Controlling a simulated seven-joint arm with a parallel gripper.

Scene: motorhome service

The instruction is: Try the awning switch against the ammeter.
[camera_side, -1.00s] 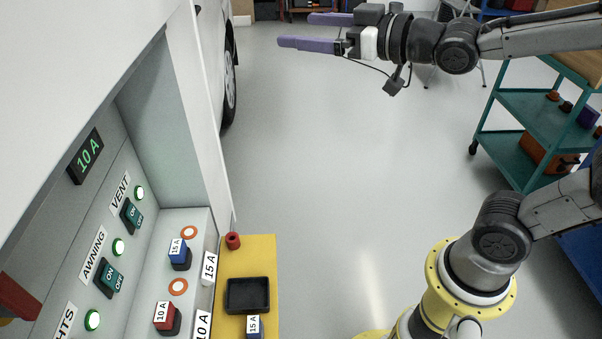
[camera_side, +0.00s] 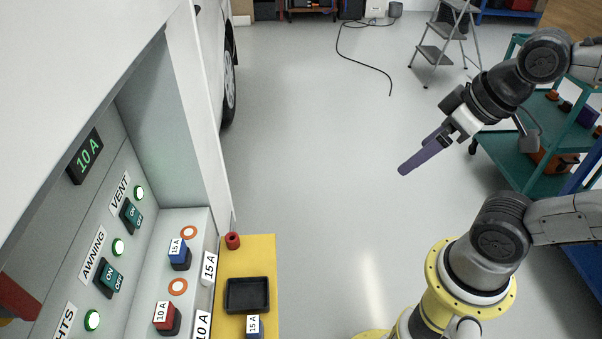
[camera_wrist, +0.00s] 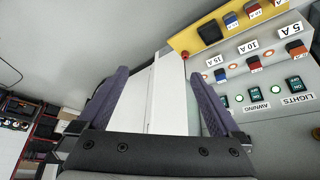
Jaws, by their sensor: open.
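The awning switch (camera_side: 109,279) is a dark teal rocker marked ON and OFF below the AWNING label on the grey panel. I cannot tell which side is pressed. It also shows in the wrist view (camera_wrist: 255,93). The ammeter (camera_side: 85,156) is a black display reading 10 A in green, above the switches. My gripper (camera_side: 405,170) is open and empty over the floor, well right of the panel, fingers pointing down-left. In the wrist view, both purple fingers of my gripper (camera_wrist: 158,78) are spread apart.
The vent switch (camera_side: 131,215) and its lit lamp sit above. A blue 15 A fuse (camera_side: 180,255) and red 10 A fuse (camera_side: 166,318) stand on the ledge. A yellow shelf (camera_side: 262,260) holds a black tray (camera_side: 247,295). The white door edge (camera_side: 200,110) borders the recess.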

